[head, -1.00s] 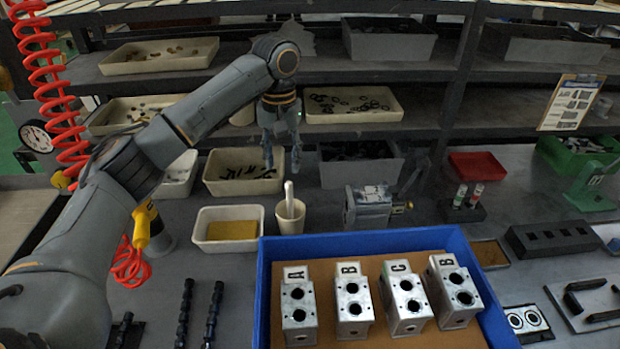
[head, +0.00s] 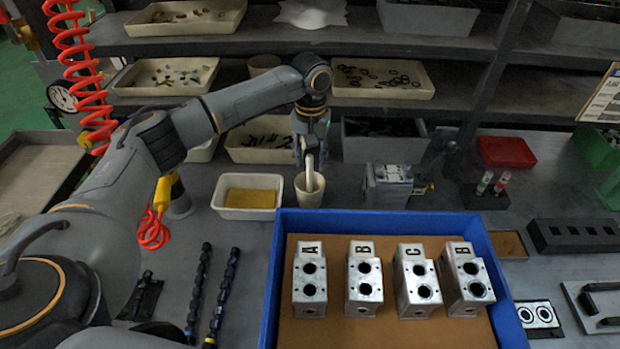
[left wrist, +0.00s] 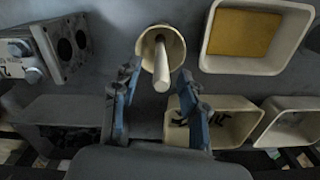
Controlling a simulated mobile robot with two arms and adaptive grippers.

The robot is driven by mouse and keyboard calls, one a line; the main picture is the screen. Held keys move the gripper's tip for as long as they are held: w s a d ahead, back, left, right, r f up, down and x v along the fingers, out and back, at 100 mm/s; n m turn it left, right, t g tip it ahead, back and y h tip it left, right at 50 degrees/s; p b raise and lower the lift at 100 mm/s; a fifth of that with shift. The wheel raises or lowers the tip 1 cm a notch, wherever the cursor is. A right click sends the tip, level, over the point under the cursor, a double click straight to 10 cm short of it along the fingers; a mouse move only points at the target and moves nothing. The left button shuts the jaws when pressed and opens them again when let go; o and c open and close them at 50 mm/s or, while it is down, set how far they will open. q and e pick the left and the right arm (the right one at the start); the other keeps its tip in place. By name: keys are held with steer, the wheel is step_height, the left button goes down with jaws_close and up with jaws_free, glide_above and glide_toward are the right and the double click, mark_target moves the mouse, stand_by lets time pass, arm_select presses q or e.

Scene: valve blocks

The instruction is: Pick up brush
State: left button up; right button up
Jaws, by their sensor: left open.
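The brush (head: 311,172) stands in a small cream cup (head: 308,197) behind the blue tray; only its pale handle shows, and its lower end is hidden in the cup. My left gripper (head: 309,157) is above the cup at the top of the handle, pointing down. In the left wrist view the brush handle (left wrist: 161,62) rises from the cup (left wrist: 176,42) towards the gap between my open left fingers (left wrist: 158,80). The fingers stand apart on either side; I cannot tell whether either touches the handle. My right gripper is not in view.
A cream bin with a yellow sponge (head: 251,198) stands left of the cup. A metal valve block (head: 388,186) stands to the right. In front, a blue tray (head: 268,300) holds several lettered blocks. Shelves with bins (head: 382,90) rise behind.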

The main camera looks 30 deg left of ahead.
mark_target(310, 167)
arm_select(q)
step_height(310, 167, down, 2)
steer(key=shift+s+a+f, duration=0.1)
steer(key=shift+s+f, duration=0.05)
steer(key=shift+f, duration=0.55)
steer(key=shift+c, duration=0.5)
jaws_close()
steer(key=shift+r, duration=0.1)
